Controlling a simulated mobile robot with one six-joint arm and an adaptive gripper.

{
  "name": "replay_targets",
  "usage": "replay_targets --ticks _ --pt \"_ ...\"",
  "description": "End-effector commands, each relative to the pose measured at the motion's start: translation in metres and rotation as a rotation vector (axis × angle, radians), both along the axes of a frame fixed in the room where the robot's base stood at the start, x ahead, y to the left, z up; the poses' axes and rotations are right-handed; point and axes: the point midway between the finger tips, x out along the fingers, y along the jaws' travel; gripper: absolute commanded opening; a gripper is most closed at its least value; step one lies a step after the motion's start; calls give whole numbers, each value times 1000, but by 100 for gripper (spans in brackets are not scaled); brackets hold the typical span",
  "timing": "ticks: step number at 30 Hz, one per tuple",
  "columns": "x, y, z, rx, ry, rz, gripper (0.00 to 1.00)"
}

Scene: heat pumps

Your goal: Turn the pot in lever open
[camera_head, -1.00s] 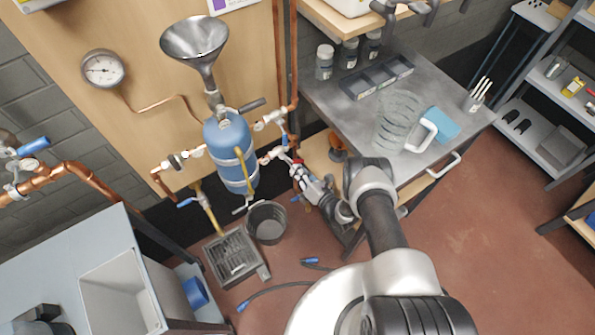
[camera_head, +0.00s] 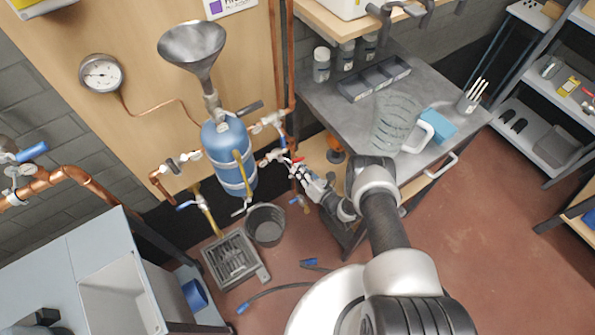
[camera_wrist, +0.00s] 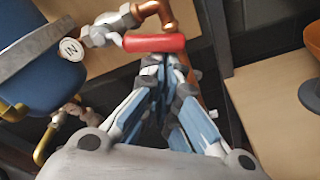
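The pot is a blue tank (camera_head: 229,150) with a metal funnel on top, mounted against the wooden panel. Its blue side (camera_wrist: 40,75) also shows at the left of the wrist view. The red handle is small in the head view (camera_head: 297,160). My gripper (camera_wrist: 164,64) has its fingers drawn together, with the tips just below the red handle. It appears empty; exact contact is unclear. The head view shows my gripper (camera_head: 300,171) beside the valve.
Copper pipes (camera_head: 278,60) run down the panel near my gripper. A dark bucket (camera_head: 266,224) and a floor drain (camera_head: 233,260) lie below the pot.

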Motion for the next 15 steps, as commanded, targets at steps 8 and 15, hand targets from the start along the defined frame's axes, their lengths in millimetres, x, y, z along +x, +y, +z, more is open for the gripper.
replay_targets --ticks 8,15 --pt "10 -11 17 2 -9 -7 0" --pt "11 -13 23 2 -7 -5 0"
